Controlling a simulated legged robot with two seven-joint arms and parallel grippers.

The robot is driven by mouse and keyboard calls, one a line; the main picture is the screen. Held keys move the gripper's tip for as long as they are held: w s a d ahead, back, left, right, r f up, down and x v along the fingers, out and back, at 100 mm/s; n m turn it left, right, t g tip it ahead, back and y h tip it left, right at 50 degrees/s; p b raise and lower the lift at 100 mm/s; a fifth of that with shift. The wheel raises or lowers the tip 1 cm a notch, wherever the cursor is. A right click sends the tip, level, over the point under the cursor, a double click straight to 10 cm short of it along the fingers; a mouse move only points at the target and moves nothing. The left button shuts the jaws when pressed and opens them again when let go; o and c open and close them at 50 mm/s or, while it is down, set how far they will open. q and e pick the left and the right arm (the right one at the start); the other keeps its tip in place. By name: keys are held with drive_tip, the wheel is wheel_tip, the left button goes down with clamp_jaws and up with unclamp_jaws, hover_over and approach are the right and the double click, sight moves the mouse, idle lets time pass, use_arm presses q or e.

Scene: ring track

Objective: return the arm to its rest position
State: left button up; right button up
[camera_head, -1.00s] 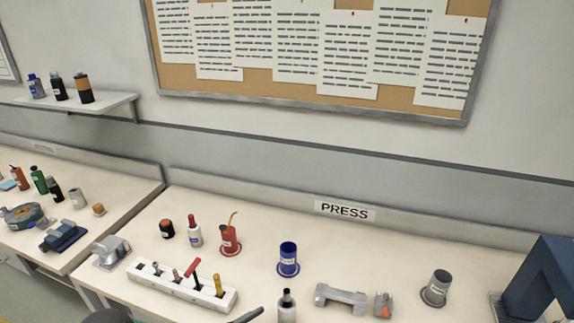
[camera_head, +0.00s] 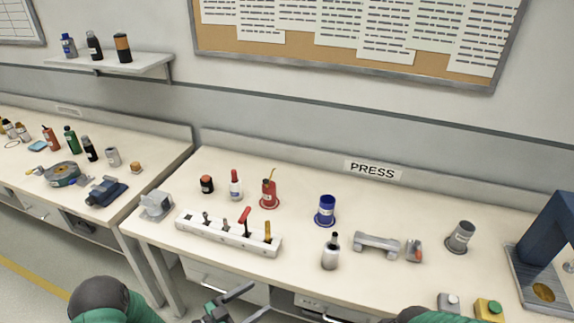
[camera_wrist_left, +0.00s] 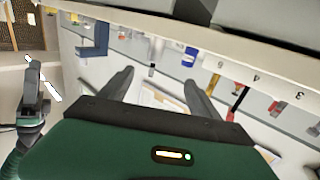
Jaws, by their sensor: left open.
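My left gripper (camera_head: 232,302) is open and empty in the head view, low in front of the bench's near edge, with clear space between its dark fingers and the bench. In the left wrist view its two fingers (camera_wrist_left: 160,82) stand apart with nothing held between them. A dark gripper on a green arm, which appears to be my right one (camera_wrist_left: 37,92), shows at the left of the wrist view; its jaws are too unclear to read. In the head view only a rounded part of the right arm shows at the bottom edge.
A second bench stands left. Floor shows between my left arm and the benches.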

use_arm(q)
drive_tip(key=w+n+y, duration=0.1)
drive_tip(key=w+y, duration=0.4)
drive_tip(key=s+a+r+n+g+y, duration=0.3)
drive_tip(key=s+a+r+n+y, duration=0.15)
drive_tip(key=a+y, duration=0.4)
drive_tip(key=s+r+n+g, duration=0.2)
drive_tip(key=s, duration=0.7)
drive_tip(key=s+r+n+g, duration=0.3)
drive_tip(key=s, duration=0.6)
drive_tip(key=shift+d+r+y, duration=0.35)
use_arm(e)
drive_tip(key=shift+d+f, duration=0.15)
drive_tip(key=shift+d, duration=1.2)
